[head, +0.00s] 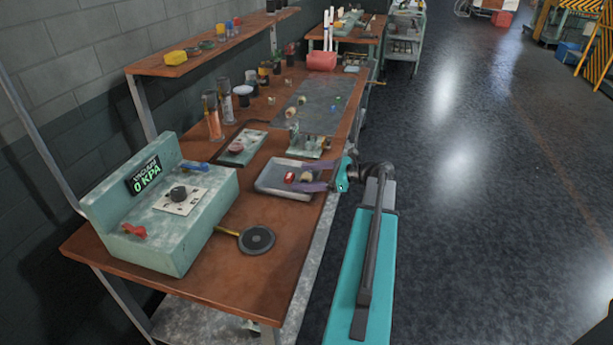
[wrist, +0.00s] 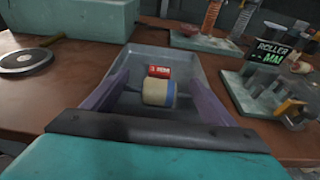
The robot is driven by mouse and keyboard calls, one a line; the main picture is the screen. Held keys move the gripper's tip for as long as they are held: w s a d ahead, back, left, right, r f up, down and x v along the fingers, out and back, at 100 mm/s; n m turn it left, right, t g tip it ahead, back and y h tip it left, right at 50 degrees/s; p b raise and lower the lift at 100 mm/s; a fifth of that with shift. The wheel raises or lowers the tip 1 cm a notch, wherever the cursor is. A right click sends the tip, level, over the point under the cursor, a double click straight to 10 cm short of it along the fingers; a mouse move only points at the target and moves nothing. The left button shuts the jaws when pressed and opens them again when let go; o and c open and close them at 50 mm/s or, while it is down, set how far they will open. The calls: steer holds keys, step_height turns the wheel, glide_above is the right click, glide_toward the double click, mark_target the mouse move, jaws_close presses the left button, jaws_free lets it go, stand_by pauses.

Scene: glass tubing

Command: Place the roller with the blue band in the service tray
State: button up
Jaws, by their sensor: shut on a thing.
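The roller with the blue band (wrist: 158,92) is cream with a blue band at its right end in the wrist view. It lies crosswise between the purple fingers of my gripper (wrist: 157,88), which is shut on it. In the head view my gripper (head: 304,177) reaches in from the right over the grey service tray (head: 268,187), with the cream roller (head: 305,176) between its fingers. The tray also shows in the wrist view (wrist: 192,66). I cannot tell whether the roller touches the tray floor.
A red roller (wrist: 159,71) lies in the tray just beyond the held one. A green vacuum gauge box (head: 205,215) and a round dark disc (head: 257,239) stand at the near left. A small roller stand with a display (wrist: 272,52) is beyond the tray.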

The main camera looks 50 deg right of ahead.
steer(key=o, duration=1.1)
steer(key=shift+r, duration=0.1)
steer(key=b+v, duration=0.1)
steer(key=v, duration=1.1)
steer(key=shift+b, duration=0.4)
